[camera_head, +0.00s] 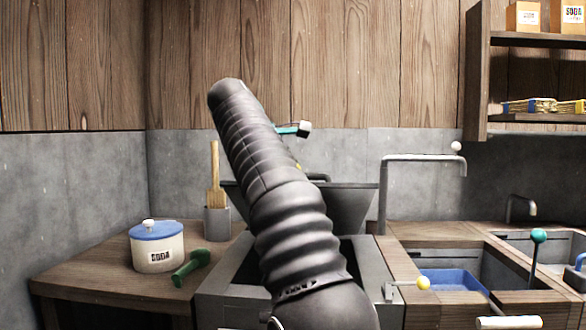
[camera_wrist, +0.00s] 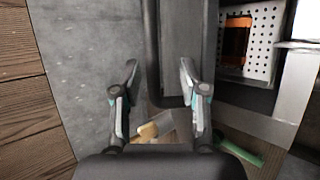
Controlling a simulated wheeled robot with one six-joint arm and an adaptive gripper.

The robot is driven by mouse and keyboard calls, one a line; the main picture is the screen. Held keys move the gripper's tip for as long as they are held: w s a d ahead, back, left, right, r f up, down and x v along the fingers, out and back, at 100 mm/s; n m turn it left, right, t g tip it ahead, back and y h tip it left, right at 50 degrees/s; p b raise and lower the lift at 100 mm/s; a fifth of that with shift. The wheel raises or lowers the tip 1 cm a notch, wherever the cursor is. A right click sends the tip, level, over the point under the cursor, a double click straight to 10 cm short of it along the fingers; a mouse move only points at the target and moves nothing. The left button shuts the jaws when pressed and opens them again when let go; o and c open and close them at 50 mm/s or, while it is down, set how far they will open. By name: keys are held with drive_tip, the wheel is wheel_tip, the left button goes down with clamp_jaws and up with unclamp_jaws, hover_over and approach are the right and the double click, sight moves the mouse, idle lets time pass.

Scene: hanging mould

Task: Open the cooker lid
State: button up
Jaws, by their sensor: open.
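The cooker is a grey metal box (camera_head: 225,308) set in the counter, with a dark opening on top. Its grey lid (camera_head: 350,208) stands tilted up at the back, against the wall side; my arm covers part of both. A dark bar handle (camera_head: 318,177) shows at the lid's top edge. In the wrist view the lid (camera_wrist: 203,45) and the bent handle (camera_wrist: 152,50) run down near my fingers. My gripper (camera_wrist: 157,85) is open, with nothing seen held; the handle's lower end appears between the fingers, contact unclear. A perforated basket (camera_wrist: 262,60) with something orange sits inside the cooker.
A white pot with a blue lid (camera_head: 157,250), a green-handled tool (camera_head: 190,267) and a grey holder with a wooden spatula (camera_head: 217,222) stand left. A tap (camera_head: 420,157), blue basin (camera_head: 455,282) and shelf (camera_head: 478,70) are right. A wall is close behind.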

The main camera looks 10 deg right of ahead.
drive_tip(key=s+a, duration=0.6)
drive_tip(key=shift+a, duration=0.2)
